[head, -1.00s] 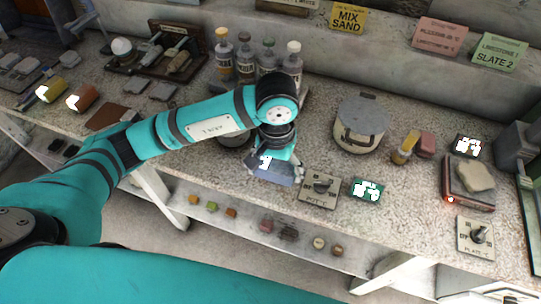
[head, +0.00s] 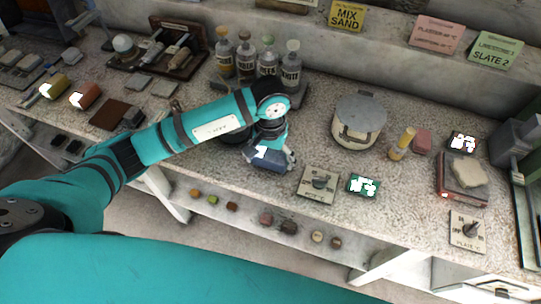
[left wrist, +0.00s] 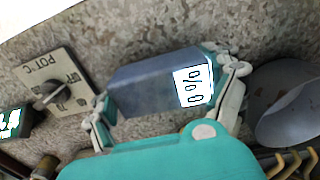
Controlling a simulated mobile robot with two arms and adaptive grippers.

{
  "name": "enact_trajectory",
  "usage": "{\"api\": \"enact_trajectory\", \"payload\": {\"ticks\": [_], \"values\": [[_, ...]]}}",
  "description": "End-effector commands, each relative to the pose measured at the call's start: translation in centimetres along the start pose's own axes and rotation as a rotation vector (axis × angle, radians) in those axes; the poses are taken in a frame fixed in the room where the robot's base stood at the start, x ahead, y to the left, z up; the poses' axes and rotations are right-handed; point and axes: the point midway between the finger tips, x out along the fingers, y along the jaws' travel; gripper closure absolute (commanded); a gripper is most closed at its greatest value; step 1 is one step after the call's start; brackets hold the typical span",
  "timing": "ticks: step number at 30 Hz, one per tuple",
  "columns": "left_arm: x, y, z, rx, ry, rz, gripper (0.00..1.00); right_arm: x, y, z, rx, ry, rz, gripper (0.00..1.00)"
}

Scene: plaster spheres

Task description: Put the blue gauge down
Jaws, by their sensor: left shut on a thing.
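The blue gauge (head: 266,161) is a blue-grey block with a white lit face showing a % sign. My left gripper (head: 270,158) is shut on it, with a finger at each end. It is over the front part of the speckled counter (head: 215,175), left of the POT °C dial plate (head: 319,183). In the left wrist view the gauge (left wrist: 145,84) lies between the two grey fingers (left wrist: 168,102), close to the counter top. I cannot tell whether it touches the counter. My right gripper is not in view.
A green lit gauge (head: 362,185) sits right of the dial plate. A lidded pot (head: 360,121) stands behind. Several bottles (head: 268,60) stand behind my left wrist. A dark round dish (head: 232,132) is just left of the gripper. The counter's front edge is near.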

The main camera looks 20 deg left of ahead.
Motion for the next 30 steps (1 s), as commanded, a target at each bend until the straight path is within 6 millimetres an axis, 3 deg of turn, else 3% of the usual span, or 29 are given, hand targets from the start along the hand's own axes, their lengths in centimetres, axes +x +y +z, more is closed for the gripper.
{"api": "enact_trajectory", "payload": {"ticks": [4, 16, 30], "values": [[0.1, 0.0, 0.0, 0.000, 0.000, 0.000, 0.00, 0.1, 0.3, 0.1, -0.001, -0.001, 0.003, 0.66], [-0.9, 0.0, -0.1, 0.001, 0.005, 0.002, 0.00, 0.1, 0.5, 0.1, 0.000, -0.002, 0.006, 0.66], [-10.2, 0.0, -0.1, 0.000, 0.005, 0.000, 0.00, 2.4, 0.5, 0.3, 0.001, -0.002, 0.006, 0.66]]}}
